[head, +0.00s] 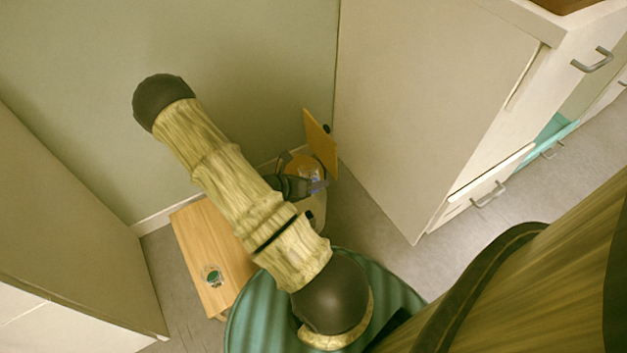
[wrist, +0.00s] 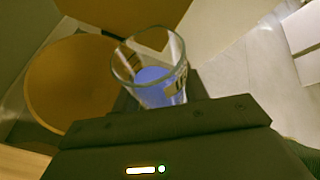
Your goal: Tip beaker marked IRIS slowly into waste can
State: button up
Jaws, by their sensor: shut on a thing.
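My gripper (head: 305,187) is shut on a clear glass beaker (head: 317,184) with blue liquid in it. In the wrist view the beaker (wrist: 150,82) stands out beyond the dark gripper body (wrist: 165,122), mouth open, liquid low inside. Dark marking shows on its right side, but I cannot read it. The waste can (head: 300,160) has a round orange top and a raised orange flap (head: 321,145). The gripper and beaker overlap the can in the head view and hide part of it. In the wrist view the orange round (wrist: 75,85) lies left of the beaker.
A low wooden bench (head: 205,240) stands left of the can, with a small vessel of green content (head: 212,276) on it. A pale cabinet (head: 430,100) rises on the right, with a drawer (head: 490,185) partly open. A wall is close behind the can.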

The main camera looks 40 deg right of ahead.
jog(key=shift+w, duration=0.15)
jog(key=shift+w+d+f+n+g+p, duration=0.1)
jog(key=shift+w+f+n+g+p, duration=0.15)
jog(key=shift+g+p, duration=0.2)
jog(key=shift+r+n+g+y+p, duration=0.4)
jog(key=shift+r+n+g+p, duration=0.3)
jog(key=shift+p, duration=0.65)
jog(key=shift+r+n+g, duration=0.1)
jog(key=shift+n+g, duration=0.15)
jog(key=shift+s+f+n+g, duration=0.1)
jog(key=shift+f+n+g, duration=0.3)
jog(key=shift+n+g, duration=0.15)
jog(key=shift+r, duration=0.2)
jog(key=shift+r+p, duration=0.1)
jog(key=shift+p, duration=0.3)
jog(key=shift+r+n+g+p, duration=0.15)
jog(key=shift+n+g+p, duration=0.4)
jog(key=shift+p, duration=0.15)
jog(key=shift+w, duration=0.25)
